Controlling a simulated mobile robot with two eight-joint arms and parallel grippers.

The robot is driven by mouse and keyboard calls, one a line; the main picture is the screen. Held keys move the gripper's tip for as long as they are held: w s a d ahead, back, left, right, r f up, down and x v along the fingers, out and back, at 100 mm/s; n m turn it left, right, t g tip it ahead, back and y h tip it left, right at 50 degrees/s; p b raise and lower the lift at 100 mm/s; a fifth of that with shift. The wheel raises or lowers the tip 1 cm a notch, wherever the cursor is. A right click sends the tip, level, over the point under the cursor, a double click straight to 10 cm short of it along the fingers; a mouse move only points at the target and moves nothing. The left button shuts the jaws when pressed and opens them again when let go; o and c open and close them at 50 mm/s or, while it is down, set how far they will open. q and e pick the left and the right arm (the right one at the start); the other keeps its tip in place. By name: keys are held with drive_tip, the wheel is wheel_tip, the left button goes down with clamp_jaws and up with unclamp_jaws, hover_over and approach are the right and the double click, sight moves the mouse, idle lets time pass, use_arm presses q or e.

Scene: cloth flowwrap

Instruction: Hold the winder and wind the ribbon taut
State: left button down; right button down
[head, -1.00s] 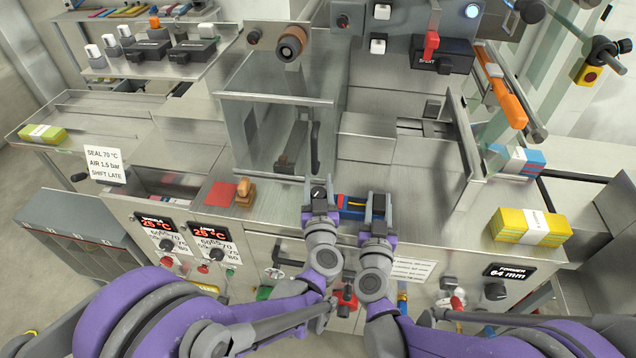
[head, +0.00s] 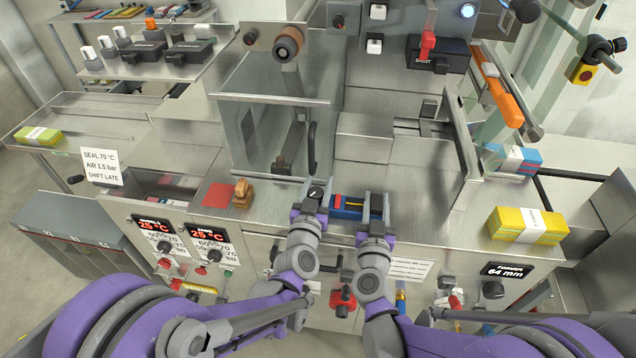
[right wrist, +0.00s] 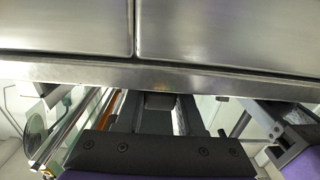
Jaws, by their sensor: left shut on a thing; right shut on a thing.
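My left gripper (head: 312,200) is just left of a blue tray-like piece (head: 346,212) with yellow and red parts, at the front edge of the steel worktop. Its jaws are shut on a small dark piece (head: 316,192) with a white mark; I cannot tell whether this is the winder. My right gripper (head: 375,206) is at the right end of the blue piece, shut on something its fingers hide. The right wrist view shows dark gripper parts (right wrist: 160,152) below a steel edge. I cannot make out the ribbon in either view.
A red cloth (head: 219,196) and a wooden stamp-like block (head: 242,193) lie left of my grippers. A yellow pack (head: 528,226) lies at the right. A clear guard box (head: 270,135) stands behind. Knobs and a red-handled valve (head: 343,300) line the front panel.

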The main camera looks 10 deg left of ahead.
use_arm(q)
drive_tip(key=shift+c, duration=1.7)
unclamp_jaws()
drive_tip(key=s+a, duration=0.1)
drive_tip(key=s, duration=1.1)
